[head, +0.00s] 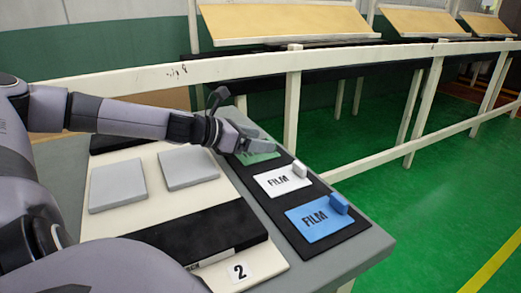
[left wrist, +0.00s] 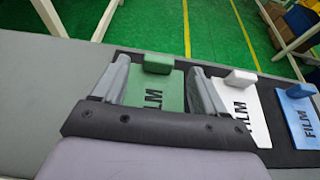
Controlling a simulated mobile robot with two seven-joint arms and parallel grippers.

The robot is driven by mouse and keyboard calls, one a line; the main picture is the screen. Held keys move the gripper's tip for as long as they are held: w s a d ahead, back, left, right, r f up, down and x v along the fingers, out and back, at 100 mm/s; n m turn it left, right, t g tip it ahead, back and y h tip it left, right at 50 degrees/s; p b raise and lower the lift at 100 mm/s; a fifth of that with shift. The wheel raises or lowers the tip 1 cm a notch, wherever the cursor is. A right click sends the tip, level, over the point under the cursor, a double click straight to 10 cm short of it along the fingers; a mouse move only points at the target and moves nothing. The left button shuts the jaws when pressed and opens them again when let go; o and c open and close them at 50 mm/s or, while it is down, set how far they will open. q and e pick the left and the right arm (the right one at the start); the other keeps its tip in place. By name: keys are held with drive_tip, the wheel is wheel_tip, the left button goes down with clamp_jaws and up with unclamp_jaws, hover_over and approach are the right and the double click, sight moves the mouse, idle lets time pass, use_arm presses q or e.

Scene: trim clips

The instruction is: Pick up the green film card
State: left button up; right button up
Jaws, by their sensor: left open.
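The green film card (head: 258,157) lies at the far end of a black strip, partly hidden by my left gripper (head: 248,140) in the head view. In the left wrist view, the green film card (left wrist: 158,92) shows between the two fingers of my left gripper (left wrist: 160,68), with its raised green tab just past the fingertips. The left gripper is open and holds nothing. I cannot tell exactly how high the fingers are above the card. My right gripper is not in view.
A white film card (head: 282,181) and a blue film card (head: 316,219) lie nearer on the black strip (head: 346,232). Left of it, two grey pads (head: 188,167) and a black block (head: 205,232) rest on a cream board. A white railing (head: 294,100) stands behind the table.

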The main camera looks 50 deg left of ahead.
use_arm(q)
drive_tip(key=shift+w+d+f, duration=0.1)
drive_tip(key=shift+w+f, duration=0.15)
drive_tip(key=shift+w, duration=0.25)
drive_tip(key=shift+b+x, duration=0.8)
drive_tip(key=shift+b, duration=0.05)
drive_tip(key=shift+w, duration=0.35)
drive_tip(key=c, duration=1.1)
